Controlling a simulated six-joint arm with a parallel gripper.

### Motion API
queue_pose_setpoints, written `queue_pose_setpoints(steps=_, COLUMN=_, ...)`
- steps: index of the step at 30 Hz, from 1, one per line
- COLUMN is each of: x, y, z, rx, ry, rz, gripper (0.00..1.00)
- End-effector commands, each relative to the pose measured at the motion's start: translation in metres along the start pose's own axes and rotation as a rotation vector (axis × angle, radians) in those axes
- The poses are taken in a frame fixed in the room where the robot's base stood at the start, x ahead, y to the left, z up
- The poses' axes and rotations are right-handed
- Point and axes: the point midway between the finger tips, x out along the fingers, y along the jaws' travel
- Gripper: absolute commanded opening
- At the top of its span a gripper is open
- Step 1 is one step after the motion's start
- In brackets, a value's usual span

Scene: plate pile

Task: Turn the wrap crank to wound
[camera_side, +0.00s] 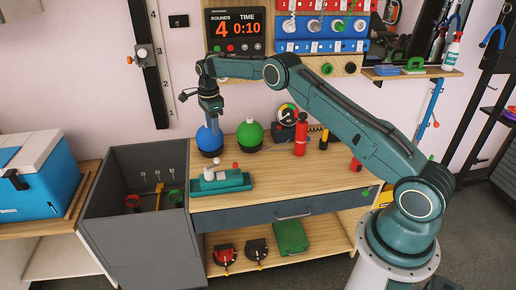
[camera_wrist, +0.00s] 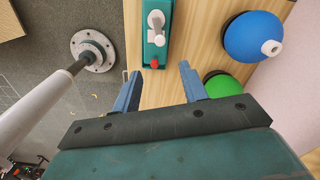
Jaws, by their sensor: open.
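The wrap crank appears to be the teal-based device (camera_side: 221,183) near the front left of the wooden bench, with a grey arm on top and a small red knob. In the wrist view, its teal base (camera_wrist: 157,60) is at top centre, with the pale crank post and the red knob at its near end. My gripper (camera_side: 213,118) hangs above the bench, behind and above the device, apart from it. In the wrist view, my gripper (camera_wrist: 158,72) has its two blue fingers spread with nothing between them, and the red knob shows just beyond the gap.
A blue ball (camera_side: 207,142) and a green ball (camera_side: 250,135) on black bases stand behind the device. A red bottle (camera_side: 301,135) and a gauge (camera_side: 287,114) stand further right. A grey open bin (camera_side: 150,215) adjoins the bench's left. The bench front right of the device is clear.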

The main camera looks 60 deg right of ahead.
Motion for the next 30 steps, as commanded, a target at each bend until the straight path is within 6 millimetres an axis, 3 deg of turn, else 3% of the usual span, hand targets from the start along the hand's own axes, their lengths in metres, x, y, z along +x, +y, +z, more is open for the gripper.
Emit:
queue_pose_setpoints(steps=11, x=0.025, y=0.0, z=-0.001, rx=0.001, ry=0.0, rz=0.002, gripper=0.43)
queue_pose_setpoints(steps=30, x=0.118, y=0.0, z=0.0, rx=0.001, ry=-0.001, rz=0.001, gripper=0.43)
